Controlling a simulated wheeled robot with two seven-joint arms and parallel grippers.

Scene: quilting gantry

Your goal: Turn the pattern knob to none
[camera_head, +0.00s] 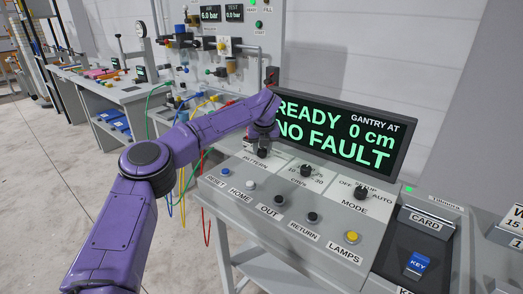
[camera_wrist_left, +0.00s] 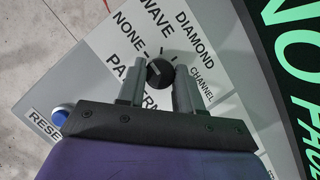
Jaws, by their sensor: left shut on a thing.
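The pattern knob (camera_wrist_left: 160,72) is round and black, on a white plate marked NONE, WAVE, DIAMOND and CHANNEL in the left wrist view. Its pale pointer mark is small; I cannot tell surely which word it points at. My left gripper (camera_wrist_left: 160,84) has one finger on each side of the knob and is shut on it. In the head view my left gripper (camera_head: 265,132) is over the PATTERN label (camera_head: 255,161) and hides the knob. My right gripper is not in view.
The mode knob (camera_head: 361,193) and another black knob (camera_head: 305,170) are to the right. Several push buttons, including the blue reset button (camera_head: 225,171) and yellow lamps button (camera_head: 352,237), line the panel front. The display (camera_head: 340,132) stands close behind, reading READY, NO FAULT.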

